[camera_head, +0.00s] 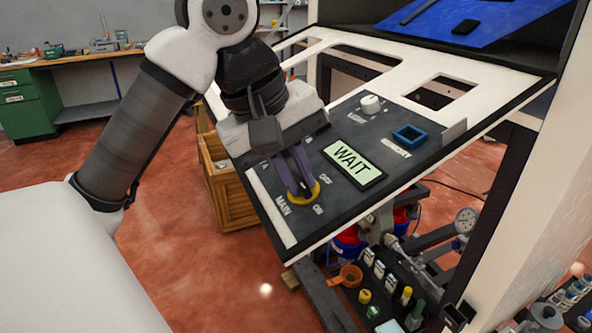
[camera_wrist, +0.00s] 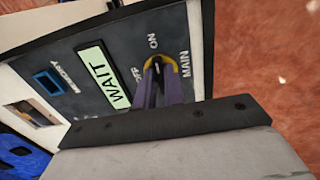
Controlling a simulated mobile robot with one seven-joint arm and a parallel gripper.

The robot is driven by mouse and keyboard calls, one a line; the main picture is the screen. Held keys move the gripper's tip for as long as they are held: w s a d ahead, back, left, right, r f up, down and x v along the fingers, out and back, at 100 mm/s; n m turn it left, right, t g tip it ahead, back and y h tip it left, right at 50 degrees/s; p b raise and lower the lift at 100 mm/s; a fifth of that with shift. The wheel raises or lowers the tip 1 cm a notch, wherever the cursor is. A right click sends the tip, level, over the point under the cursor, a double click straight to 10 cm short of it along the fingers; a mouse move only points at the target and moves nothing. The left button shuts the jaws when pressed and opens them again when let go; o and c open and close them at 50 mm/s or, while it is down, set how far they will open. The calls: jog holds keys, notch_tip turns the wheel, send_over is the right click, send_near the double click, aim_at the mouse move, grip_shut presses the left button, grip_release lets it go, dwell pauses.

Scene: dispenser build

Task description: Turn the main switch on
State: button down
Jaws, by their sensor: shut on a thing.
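The main switch (camera_head: 302,193) is a knob on a yellow round base at the lower left of the dark control panel, by the labels MAIN, OFF and ON. My gripper (camera_head: 301,190) comes down on it from above, its purple fingers shut on the knob. In the wrist view the yellow base of the main switch (camera_wrist: 154,62) shows around the fingertips of my gripper (camera_wrist: 157,70). The fingers hide most of the knob, so I cannot tell its setting. The display (camera_head: 352,162) beside it reads WAIT.
A white knob (camera_head: 370,104) and a blue square frame (camera_head: 409,136) sit farther up the panel. Red floor lies open at left.

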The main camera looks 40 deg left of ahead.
dwell(0.3)
jog(key=c, duration=1.5)
grip_release()
jog(key=p+v, duration=1.2)
jog(key=v, duration=0.2)
jog(key=shift+a, duration=0.1)
